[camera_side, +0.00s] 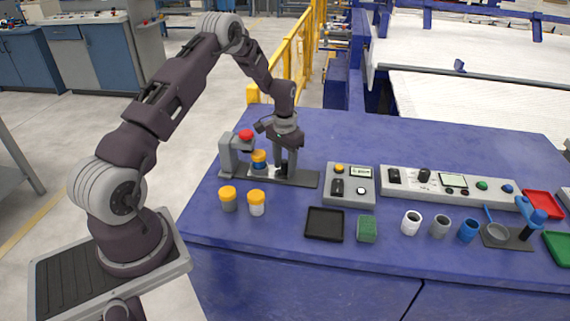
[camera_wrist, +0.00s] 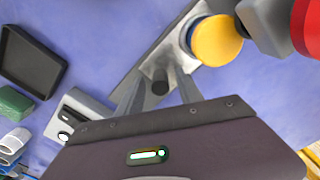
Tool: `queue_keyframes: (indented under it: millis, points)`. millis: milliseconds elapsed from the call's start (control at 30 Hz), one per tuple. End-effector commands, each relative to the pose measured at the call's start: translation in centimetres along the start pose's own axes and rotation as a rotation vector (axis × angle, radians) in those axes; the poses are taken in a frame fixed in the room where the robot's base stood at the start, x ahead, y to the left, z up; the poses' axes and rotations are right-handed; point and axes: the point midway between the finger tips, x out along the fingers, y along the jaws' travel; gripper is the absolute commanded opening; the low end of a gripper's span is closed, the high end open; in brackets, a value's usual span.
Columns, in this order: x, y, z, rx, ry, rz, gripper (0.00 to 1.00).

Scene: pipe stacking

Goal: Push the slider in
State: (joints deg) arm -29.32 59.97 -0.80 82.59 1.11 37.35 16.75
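The slider sits on a dark rail plate (camera_side: 305,179) at the left of the blue table; its dark round knob (camera_wrist: 160,82) shows in the wrist view. A blue pipe piece with a yellow top (camera_side: 259,160) stands at the rail's press end; its yellow top (camera_wrist: 215,41) shows beyond the knob. The grey press with a red top (camera_side: 246,134) stands beside it, and its red part (camera_wrist: 306,25) shows at upper right. My gripper (camera_wrist: 160,80) is open, its fingers on either side of the knob. Whether they touch it, I cannot tell.
Two yellow-capped pieces (camera_side: 228,198) (camera_side: 257,203) stand in front of the rail. A black tray (camera_side: 324,224), green block (camera_side: 367,229) and grey control box (camera_side: 350,184) lie to the right. Several cups and a long panel (camera_side: 450,184) stand farther right.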

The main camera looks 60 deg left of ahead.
Motion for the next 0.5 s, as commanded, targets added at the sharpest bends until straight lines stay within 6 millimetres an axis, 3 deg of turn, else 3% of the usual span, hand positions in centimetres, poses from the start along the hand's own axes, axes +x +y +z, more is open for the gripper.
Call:
queue_keyframes:
  millis: [167, 500]
  points:
    - [-0.4, 0.0, 0.0, 0.000, 0.000, 0.000, 0.43]
    - [-6.5, 0.0, 0.0, 0.000, 0.002, -0.001, 0.43]
